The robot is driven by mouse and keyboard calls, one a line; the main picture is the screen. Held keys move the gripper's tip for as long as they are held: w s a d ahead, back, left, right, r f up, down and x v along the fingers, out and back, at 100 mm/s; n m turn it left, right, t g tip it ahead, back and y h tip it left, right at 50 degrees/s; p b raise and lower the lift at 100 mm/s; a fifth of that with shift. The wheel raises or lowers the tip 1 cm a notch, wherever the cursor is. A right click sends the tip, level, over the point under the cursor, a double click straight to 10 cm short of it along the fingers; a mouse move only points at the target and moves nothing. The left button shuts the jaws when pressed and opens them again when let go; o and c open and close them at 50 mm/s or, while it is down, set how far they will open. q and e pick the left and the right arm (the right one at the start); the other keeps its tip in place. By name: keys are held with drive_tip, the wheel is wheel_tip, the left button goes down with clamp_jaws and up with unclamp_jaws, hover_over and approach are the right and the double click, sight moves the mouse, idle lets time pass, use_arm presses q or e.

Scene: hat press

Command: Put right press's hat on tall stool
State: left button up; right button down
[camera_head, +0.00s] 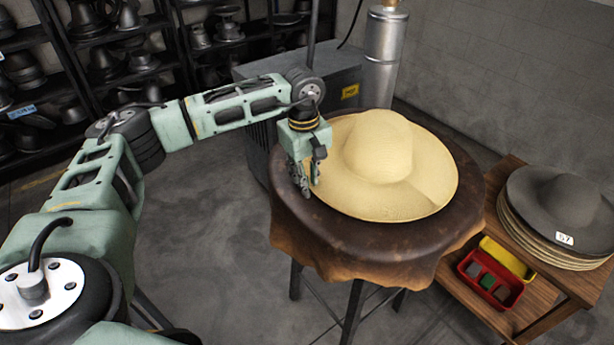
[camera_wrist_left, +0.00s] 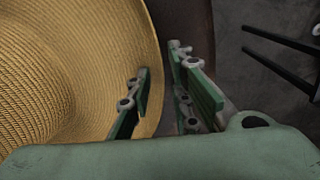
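A straw-coloured wide-brimmed hat (camera_head: 385,165) lies crown up on the round, dark leather-covered top of the tall stool (camera_head: 350,240). My left gripper (camera_head: 305,185) points down at the left edge of the brim. In the left wrist view its two green fingers (camera_wrist_left: 163,95) are apart. One finger overlaps the hat brim (camera_wrist_left: 70,80) and the other is just outside the brim's edge, over the dark leather. I see no firm grip on the brim. Whether the fingertips touch it is unclear. My right gripper is not in view.
A wooden side table (camera_head: 520,330) at the right holds a stack of hats topped by a grey one (camera_head: 560,205) marked 57, with red (camera_head: 490,280) and yellow (camera_head: 507,257) trays beside it. A grey cabinet and metal cylinder (camera_head: 383,60) stand behind. Shelves of hat forms line the back left.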

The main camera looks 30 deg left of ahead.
use_arm(q)
drive_tip(key=shift+o, duration=0.4)
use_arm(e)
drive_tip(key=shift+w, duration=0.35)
